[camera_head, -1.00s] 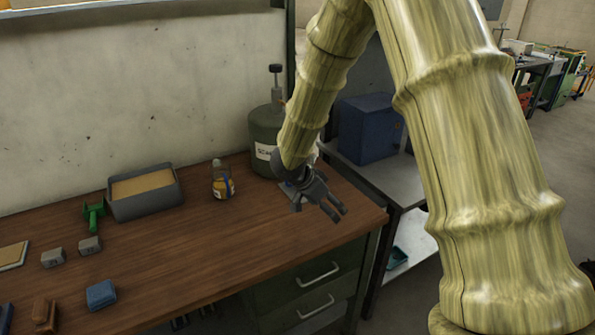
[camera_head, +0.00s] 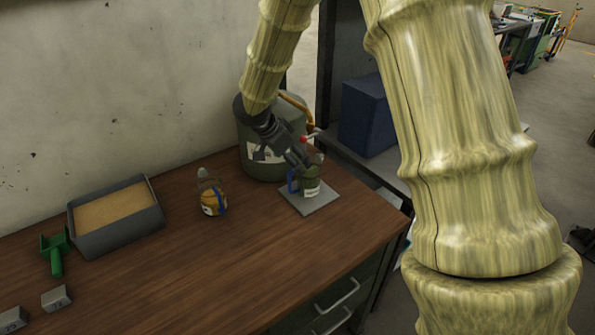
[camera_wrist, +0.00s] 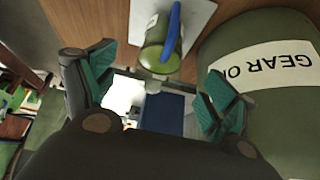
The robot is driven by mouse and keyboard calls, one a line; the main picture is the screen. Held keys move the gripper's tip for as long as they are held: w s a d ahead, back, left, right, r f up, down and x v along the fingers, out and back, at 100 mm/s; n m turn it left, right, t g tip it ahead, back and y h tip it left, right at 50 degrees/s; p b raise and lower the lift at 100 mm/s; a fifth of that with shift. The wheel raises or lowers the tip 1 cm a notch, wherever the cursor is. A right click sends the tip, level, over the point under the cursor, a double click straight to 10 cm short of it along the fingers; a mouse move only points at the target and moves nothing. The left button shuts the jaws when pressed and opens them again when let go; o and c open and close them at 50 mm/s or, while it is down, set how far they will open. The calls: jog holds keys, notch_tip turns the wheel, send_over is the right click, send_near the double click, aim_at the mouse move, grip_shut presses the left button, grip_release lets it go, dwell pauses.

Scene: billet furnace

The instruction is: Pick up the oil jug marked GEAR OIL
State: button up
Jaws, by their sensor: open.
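A small green jug (camera_head: 311,183) with a blue handle and a pale label stands on a light grey plate (camera_head: 322,205) near the bench's right end. The jug shows in the wrist view (camera_wrist: 153,58) between and beyond my fingers; its label is not readable. My gripper (camera_head: 303,164) is open, close above the jug and partly in front of it; contact cannot be told. In the wrist view its teal-padded fingers (camera_wrist: 160,80) are spread and empty. A large green container (camera_wrist: 244,50) reads "GEAR O…" and stands behind the jug, also in the head view (camera_head: 254,162).
Another small jug (camera_head: 213,201), with an orange-yellow body and blue handle, stands left on the wooden bench (camera_head: 215,270). A grey sand tray (camera_head: 125,238), green scoop (camera_head: 56,255) and grey blocks lie farther left. A blue box (camera_head: 365,118) stands behind right.

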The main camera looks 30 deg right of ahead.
aim_at(305, 175)
jog(key=shift+w, duration=0.2)
jog(key=shift+w+d+f, duration=0.15)
jog(key=shift+w+f, duration=0.05)
jog(key=shift+f, duration=0.2)
jog(key=shift+p+x, duration=0.6)
jog(key=shift+x, duration=1.8)
jog(key=shift+p+x, duration=1.1)
jog(key=shift+x, duration=1.5)
jog(key=shift+s+f, duration=0.1)
jog(key=shift+s, duration=0.1)
jog(key=c, duration=1.2)
jog(key=shift+c, duration=0.7)
